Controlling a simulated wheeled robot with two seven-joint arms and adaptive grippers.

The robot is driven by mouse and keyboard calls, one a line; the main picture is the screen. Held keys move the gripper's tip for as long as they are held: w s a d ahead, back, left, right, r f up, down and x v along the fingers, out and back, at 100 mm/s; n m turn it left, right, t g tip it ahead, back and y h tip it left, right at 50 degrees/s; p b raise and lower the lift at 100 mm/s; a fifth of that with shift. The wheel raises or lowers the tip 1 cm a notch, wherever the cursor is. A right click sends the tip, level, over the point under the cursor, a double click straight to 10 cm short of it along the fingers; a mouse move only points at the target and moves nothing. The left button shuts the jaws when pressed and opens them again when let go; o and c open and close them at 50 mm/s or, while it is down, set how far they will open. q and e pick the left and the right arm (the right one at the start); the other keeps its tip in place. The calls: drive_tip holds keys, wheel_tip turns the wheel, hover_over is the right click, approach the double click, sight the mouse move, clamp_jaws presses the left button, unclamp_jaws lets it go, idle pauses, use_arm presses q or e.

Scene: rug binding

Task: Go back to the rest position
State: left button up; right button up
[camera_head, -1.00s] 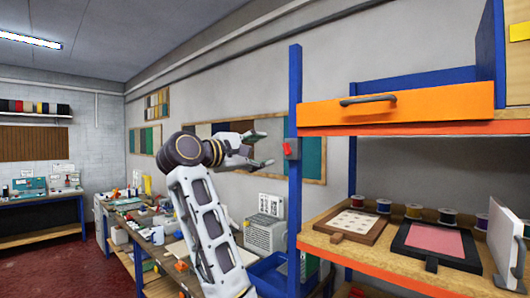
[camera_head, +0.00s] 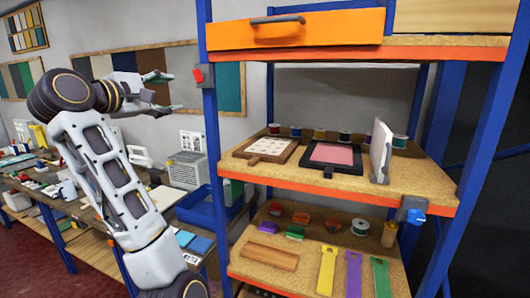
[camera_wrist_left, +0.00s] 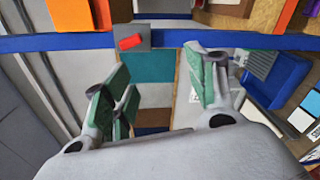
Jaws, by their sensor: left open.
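My left gripper (camera_head: 160,92) is raised in the head view, to the left of the shelf rack's blue front post. Its two fingers are spread apart with nothing between them. In the left wrist view the open fingers (camera_wrist_left: 160,95) show green inner pads, with the wall's sample board (camera_wrist_left: 152,68) and the blue post (camera_wrist_left: 160,41) beyond them. My right gripper is in neither view.
The rack has an orange drawer (camera_head: 295,31), an upper shelf (camera_head: 340,181) with framed boards and spools, and a lower shelf with coloured tools. A blue bin (camera_head: 203,205) and a cluttered workbench stand left of it.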

use_arm(q)
drive_tip(key=s+f+m+g+y, duration=0.2)
drive_tip(key=f+m+g, duration=0.15)
drive_tip(key=f, duration=1.55)
drive_tip(key=s+f+m+g+y, duration=0.25)
drive_tip(key=f+m, duration=0.25)
drive_tip(key=f, duration=1.4)
drive_tip(key=s+d+f+m+g, duration=0.25)
drive_tip(key=s+f+m, duration=0.35)
drive_tip(key=s+f, duration=0.7)
drive_tip(key=s+d+f+m+g, duration=0.1)
drive_tip(key=s+f+m+g, duration=0.35)
drive_tip(key=s+f, duration=0.85)
drive_tip(key=s+f+m+g+b, duration=0.1)
drive_tip(key=s+f+b, duration=0.15)
drive_tip(key=f, duration=3.35)
drive_tip(key=s+a+f, duration=0.2)
drive_tip(key=s+f, duration=0.8)
drive_tip(key=s, duration=0.1)
drive_tip(key=s+a+f+g+b, duration=0.1)
drive_tip(key=s+f, duration=1)
drive_tip(key=shift+s+a+y+b, duration=0.3)
drive_tip(key=shift+s+a+y, duration=0.05)
drive_tip(key=shift+a+y, duration=0.1)
drive_tip(key=shift+d, duration=0.1)
